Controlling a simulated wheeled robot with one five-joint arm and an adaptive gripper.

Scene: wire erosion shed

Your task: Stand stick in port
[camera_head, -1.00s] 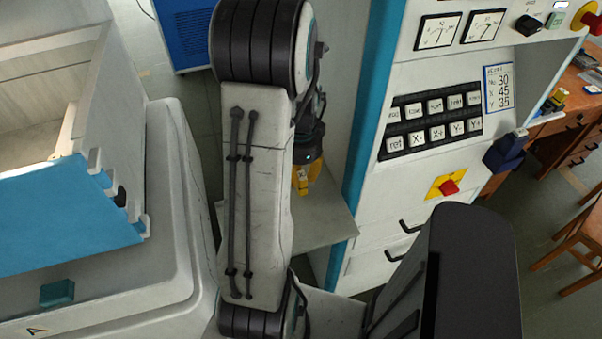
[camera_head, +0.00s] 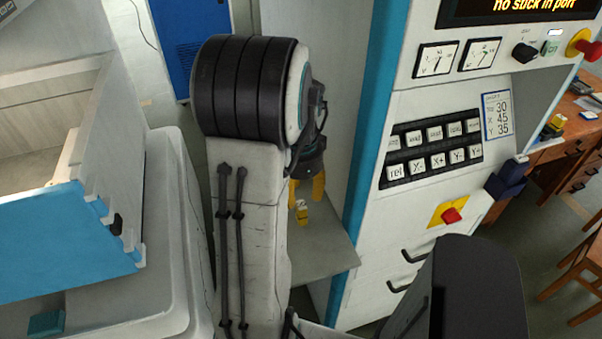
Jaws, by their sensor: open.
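My arm hides part of the gripper and shelf. I cannot tell whether the fingers touch the piece. A dark blue holder (camera_head: 506,180) juts from the machine's right edge; I cannot tell whether it is the port. The display (camera_head: 520,8) reads "no stick in port".
The machine panel (camera_head: 440,155) has dials, keys and a red knob (camera_head: 452,215). A blue-fronted tank (camera_head: 60,235) fills the left. A blue cabinet (camera_head: 190,45) stands behind. A wooden desk (camera_head: 565,150) and stool (camera_head: 575,265) are at right, with floor between.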

